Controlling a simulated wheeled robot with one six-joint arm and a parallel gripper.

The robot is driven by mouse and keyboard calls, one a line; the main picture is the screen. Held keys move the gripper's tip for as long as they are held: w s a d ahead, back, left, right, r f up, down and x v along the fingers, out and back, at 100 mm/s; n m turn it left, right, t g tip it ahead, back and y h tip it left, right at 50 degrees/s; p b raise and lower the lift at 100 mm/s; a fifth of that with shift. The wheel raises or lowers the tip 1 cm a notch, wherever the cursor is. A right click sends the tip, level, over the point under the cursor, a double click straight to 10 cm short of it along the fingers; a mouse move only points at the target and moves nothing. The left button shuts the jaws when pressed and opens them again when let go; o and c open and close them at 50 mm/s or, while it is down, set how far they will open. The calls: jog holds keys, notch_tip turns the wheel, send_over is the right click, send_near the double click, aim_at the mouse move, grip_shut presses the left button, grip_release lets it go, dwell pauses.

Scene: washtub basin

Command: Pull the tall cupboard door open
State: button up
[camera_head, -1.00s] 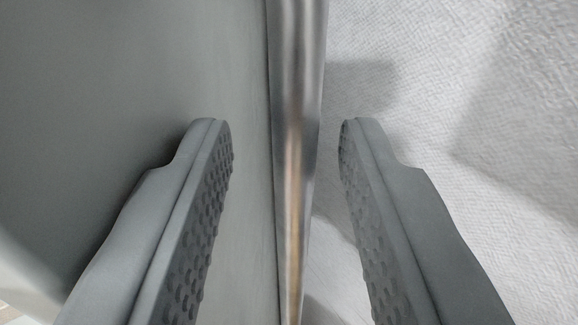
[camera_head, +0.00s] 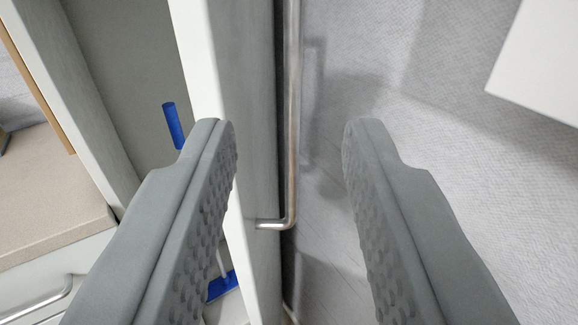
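The tall cupboard door (camera_head: 205,55) runs down the picture, its pale edge left of centre and its grey face turned to the right. It stands open, with the cupboard's inside (camera_head: 120,75) visible to its left. A thin metal bar handle (camera_head: 292,50) runs along the face and bends back to it at the lower end. My gripper (camera_head: 290,128) is open, with one grey padded finger on each side of the handle in the picture. Neither finger touches the handle. The left finger overlaps the door edge in view; I cannot tell whether it touches.
Blue items (camera_head: 173,124) show inside, partly hidden by my left finger. A beige countertop (camera_head: 45,195) with a white front and a metal handle (camera_head: 40,303) is at far left. A white block-like thing (camera_head: 540,60) is at upper right. Pale textured surface (camera_head: 430,130) fills the right.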

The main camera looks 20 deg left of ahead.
jog(key=v, duration=0.6)
jog(key=shift+s, duration=0.3)
jog(key=shift+d, duration=0.1)
